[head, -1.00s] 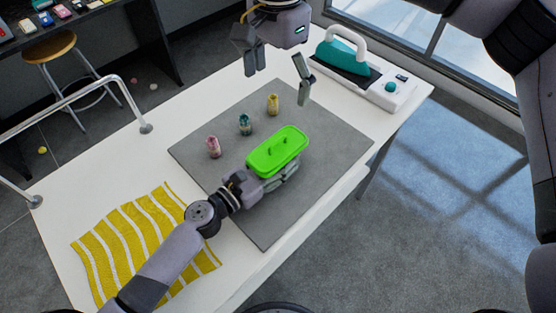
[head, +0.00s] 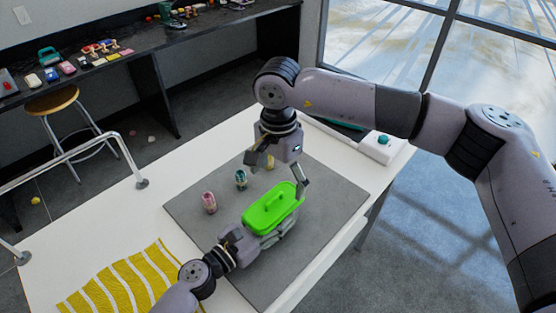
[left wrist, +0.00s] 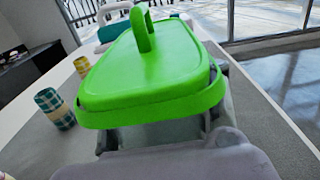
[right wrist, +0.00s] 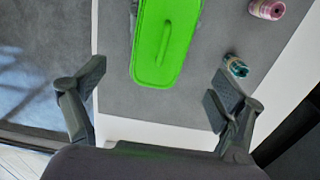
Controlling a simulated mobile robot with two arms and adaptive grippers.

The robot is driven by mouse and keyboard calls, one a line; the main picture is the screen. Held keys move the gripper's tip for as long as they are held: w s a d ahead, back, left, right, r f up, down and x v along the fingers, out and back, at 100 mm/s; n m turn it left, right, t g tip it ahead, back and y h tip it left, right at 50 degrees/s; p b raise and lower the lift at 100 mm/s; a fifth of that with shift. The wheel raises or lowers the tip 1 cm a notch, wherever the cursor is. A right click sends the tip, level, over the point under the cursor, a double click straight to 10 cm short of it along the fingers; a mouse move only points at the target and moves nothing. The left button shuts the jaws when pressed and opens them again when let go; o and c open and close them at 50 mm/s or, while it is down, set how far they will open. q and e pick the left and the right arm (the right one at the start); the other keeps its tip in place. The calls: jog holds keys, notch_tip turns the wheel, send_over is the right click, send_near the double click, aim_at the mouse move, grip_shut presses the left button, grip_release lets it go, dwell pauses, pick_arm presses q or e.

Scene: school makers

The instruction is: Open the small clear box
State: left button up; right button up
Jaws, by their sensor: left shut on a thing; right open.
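The small clear box has a bright green lid (head: 270,208) with a raised handle, and the lid sits on it. The clear body (left wrist: 160,135) shows only in part below the lid in the left wrist view. My left gripper (head: 256,243) is shut on the box at its near side. My right gripper (head: 282,175) is open above the far end of the box, fingers pointing down. In the right wrist view the lid (right wrist: 165,40) lies ahead of the open fingers, apart from them.
The box stands on a grey mat (head: 310,215). A striped yellow cloth (head: 125,285) lies left. A white press (head: 380,147) stands at the back right.

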aim_at(278, 193)
notch_tip(278, 193, down, 6)
jog(key=shift+r, duration=0.1)
dwell(0.4)
jog(key=c, duration=1.4)
jog(key=shift+c, duration=0.2)
jog(key=shift+r, duration=0.25)
jog(key=shift+r, duration=0.9)
